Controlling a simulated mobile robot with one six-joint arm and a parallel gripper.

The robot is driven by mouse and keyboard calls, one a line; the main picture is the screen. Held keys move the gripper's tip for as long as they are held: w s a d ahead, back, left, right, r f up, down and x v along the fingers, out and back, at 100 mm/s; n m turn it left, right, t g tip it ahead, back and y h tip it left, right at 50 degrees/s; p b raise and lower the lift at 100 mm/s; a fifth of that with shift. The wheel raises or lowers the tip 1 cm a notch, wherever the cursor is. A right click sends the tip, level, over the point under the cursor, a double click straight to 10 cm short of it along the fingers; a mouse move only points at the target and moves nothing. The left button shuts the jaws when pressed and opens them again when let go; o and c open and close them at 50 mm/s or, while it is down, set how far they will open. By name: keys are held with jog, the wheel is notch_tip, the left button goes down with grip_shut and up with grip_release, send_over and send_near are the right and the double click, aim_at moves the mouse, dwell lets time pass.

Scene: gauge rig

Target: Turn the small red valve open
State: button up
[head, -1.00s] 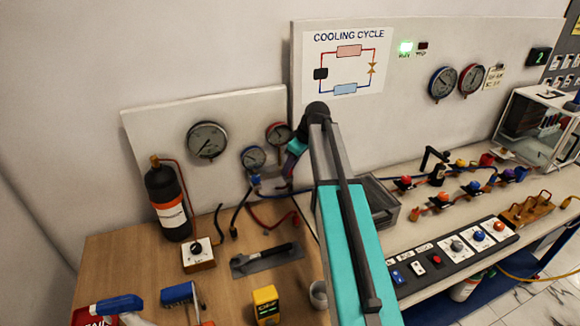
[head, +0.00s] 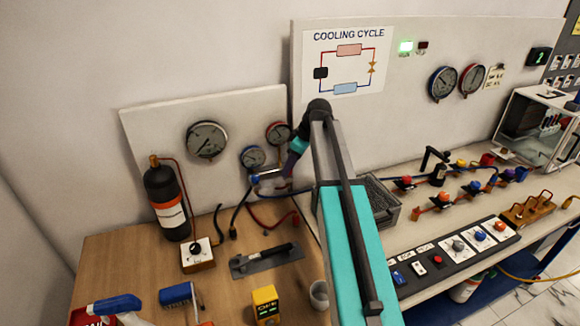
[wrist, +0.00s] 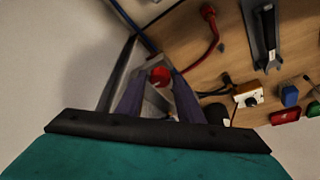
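The small red valve (wrist: 160,76) is a round red knob, seen in the wrist view between the tips of my two fingers. My gripper (wrist: 157,72) is open, with one dark finger on each side of the knob. I cannot tell whether either finger touches it. In the head view my gripper (head: 286,176) is by the wall panel below the red-rimmed gauge (head: 278,133), partly hidden by my arm. The red valve is not visible there. A pale manifold bar (head: 270,175) with a blue knob (head: 255,181) shows left of my gripper.
A blue-rimmed gauge (head: 252,158) sits above the blue knob. Dark hoses and a red hose (head: 272,224) hang below the manifold. A wrench (head: 267,258) lies on the wooden bench. A black cylinder (head: 166,198) stands left. A grey tray (head: 392,212) is right of my arm.

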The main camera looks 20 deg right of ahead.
jog(key=shift+o, duration=0.6)
jog(key=shift+r, duration=0.15)
jog(key=b+v, duration=0.4)
jog(key=v, duration=0.9)
jog(key=shift+s+r, duration=0.2)
jog(key=shift+s+d, duration=0.1)
